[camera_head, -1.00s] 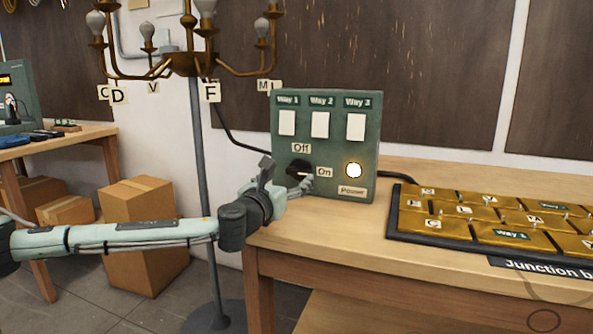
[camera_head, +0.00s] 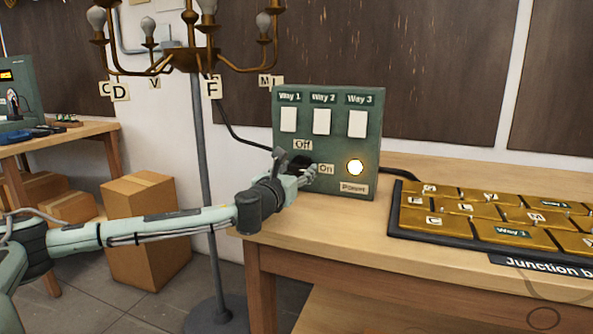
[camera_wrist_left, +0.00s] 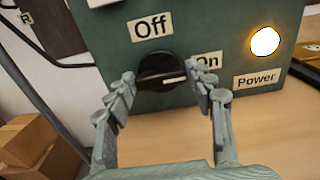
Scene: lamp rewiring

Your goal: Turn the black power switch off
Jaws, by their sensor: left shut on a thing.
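The black power switch (camera_head: 298,161) is a round knob on the front of the green control box (camera_head: 327,142). In the left wrist view the knob (camera_wrist_left: 158,68) sits below the "Off" label (camera_wrist_left: 150,27) and left of the "On" label (camera_wrist_left: 208,60). Its white pointer line is roughly level and points toward "On". My left gripper (camera_head: 302,171) is at the box front, with a finger on each side of the knob, shut on it. Its fingers hide part of the knob in the head view. My right gripper is not in view.
The power light (camera_head: 355,167) glows. White way switches (camera_head: 321,121) sit above it. A black tray with gold tiles (camera_head: 510,230) lies to the right on the wooden table (camera_head: 330,232). A brass chandelier (camera_head: 186,60) hangs at the upper left, near a grey pole (camera_head: 205,180).

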